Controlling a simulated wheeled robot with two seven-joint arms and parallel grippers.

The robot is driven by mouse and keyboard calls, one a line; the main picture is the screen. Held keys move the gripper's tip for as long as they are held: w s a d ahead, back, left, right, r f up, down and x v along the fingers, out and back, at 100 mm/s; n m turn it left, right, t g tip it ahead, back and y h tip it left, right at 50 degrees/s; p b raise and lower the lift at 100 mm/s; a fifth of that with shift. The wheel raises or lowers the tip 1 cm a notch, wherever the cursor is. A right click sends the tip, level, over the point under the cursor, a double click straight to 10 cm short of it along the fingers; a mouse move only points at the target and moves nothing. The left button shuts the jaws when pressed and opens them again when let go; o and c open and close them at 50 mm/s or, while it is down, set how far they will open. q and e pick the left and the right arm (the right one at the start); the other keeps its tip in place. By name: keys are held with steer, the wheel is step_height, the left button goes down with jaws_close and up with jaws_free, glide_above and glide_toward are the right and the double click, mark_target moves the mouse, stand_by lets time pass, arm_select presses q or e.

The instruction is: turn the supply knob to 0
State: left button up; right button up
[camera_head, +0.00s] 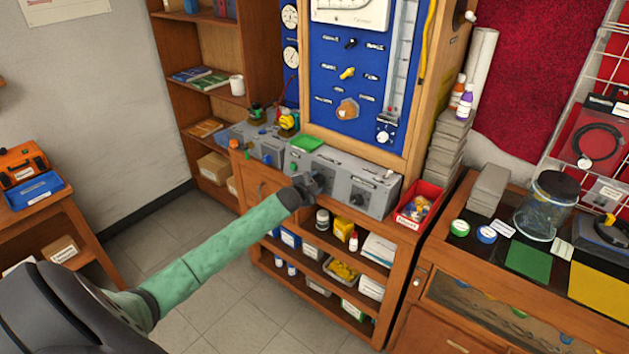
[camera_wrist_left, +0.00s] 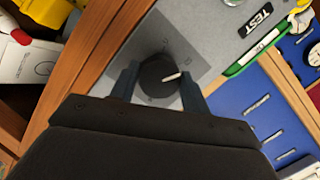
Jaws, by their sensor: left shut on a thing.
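A dark round knob (camera_wrist_left: 157,72) with a white pointer line sits on the face of a grey box. In the left wrist view the pointer aims to the right. Marks around the knob are too small to read. My left gripper (camera_head: 316,184) reaches the front of the grey bench box (camera_head: 335,172) in the head view and hides the knob there. In the left wrist view its two fingers stand on either side of the knob, shut on it. I cannot tell from any readable label that this is the supply knob. My right gripper is not in view.
Another dark knob (camera_head: 360,199) sits on the box to the right. A red bin (camera_head: 417,205) stands beside it. A green tray (camera_head: 307,143) lies on top of the boxes. The blue panel (camera_head: 325,75) rises behind. Shelves with bottles are below.

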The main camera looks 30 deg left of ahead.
arm_select(q)
steer(key=shift+f+n+g+h+p, duration=0.1)
steer(key=shift+n+g+h+p, duration=0.25)
steer(key=shift+n, duration=1.3)
steer(key=shift+n+g+h+p, duration=0.15)
steer(key=shift+n+h, duration=0.35)
steer(key=shift+n, duration=1.2)
steer(key=shift+f+n+g+h+p, duration=0.1)
steer(key=shift+n+h+p, duration=0.3)
steer(key=shift+n, duration=1.25)
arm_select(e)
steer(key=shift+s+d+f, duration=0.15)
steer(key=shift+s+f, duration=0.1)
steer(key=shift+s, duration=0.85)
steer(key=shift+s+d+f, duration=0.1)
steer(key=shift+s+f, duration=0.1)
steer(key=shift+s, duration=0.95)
arm_select(q)
steer(key=o, duration=1)
steer(key=shift+r, duration=0.1)
steer(key=shift+b+v, duration=1.65)
steer(key=shift+v, duration=2.3)
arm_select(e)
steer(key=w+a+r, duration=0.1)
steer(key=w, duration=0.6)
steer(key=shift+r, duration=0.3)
